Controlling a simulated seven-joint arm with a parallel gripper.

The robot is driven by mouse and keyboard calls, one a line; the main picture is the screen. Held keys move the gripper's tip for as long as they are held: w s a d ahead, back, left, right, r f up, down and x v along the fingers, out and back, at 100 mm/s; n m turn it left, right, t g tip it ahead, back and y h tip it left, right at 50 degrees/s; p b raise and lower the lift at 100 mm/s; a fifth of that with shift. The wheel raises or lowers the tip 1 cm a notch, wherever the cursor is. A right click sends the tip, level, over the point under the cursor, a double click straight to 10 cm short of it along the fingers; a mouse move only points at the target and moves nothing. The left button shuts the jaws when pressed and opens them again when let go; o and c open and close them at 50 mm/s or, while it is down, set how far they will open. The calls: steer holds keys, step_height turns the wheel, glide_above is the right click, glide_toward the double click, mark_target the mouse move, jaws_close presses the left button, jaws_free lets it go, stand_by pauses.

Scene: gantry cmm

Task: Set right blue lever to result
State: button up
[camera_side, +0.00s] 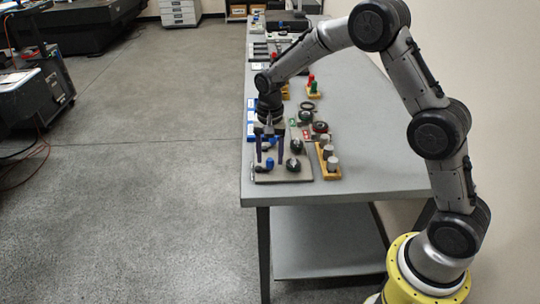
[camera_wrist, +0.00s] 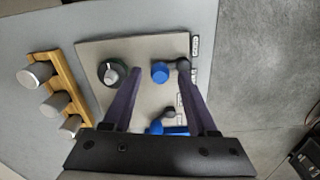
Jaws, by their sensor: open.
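A grey panel (camera_side: 283,177) lies at the near end of the table and carries two blue levers. The nearer blue lever (camera_side: 270,163) has its blue knob (camera_wrist: 160,72) between my fingertips in the wrist view, with a small grey pivot beside the right fingertip. The other blue lever (camera_wrist: 170,130) is partly hidden by my gripper body. My gripper (camera_side: 269,160) points down over the panel, open, with its two purple fingers on either side of the nearer knob. I cannot tell whether they touch it. The labels along the panel's edge are too small to read.
A black dial (camera_wrist: 112,73) sits just left of my left finger. A wooden rack (camera_side: 322,155) with grey cylinders stands beside the panel. Several small items and fixtures line the table farther back. The table's near right part (camera_side: 385,170) is clear.

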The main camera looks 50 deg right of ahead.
steer(key=shift+f, duration=0.15)
jaws_close()
stand_by(0.5)
steer(key=n, duration=0.2)
steer(key=w+n, duration=0.1)
steer(key=shift+d+n, duration=0.3)
steer(key=shift+w+d+n, duration=0.1)
steer(key=shift+w+n, duration=0.1)
steer(key=shift+n, duration=0.65)
steer(key=shift+w+d+n, duration=0.1)
steer(key=shift+w+n, duration=0.1)
steer(key=shift+n, duration=0.65)
jaws_free()
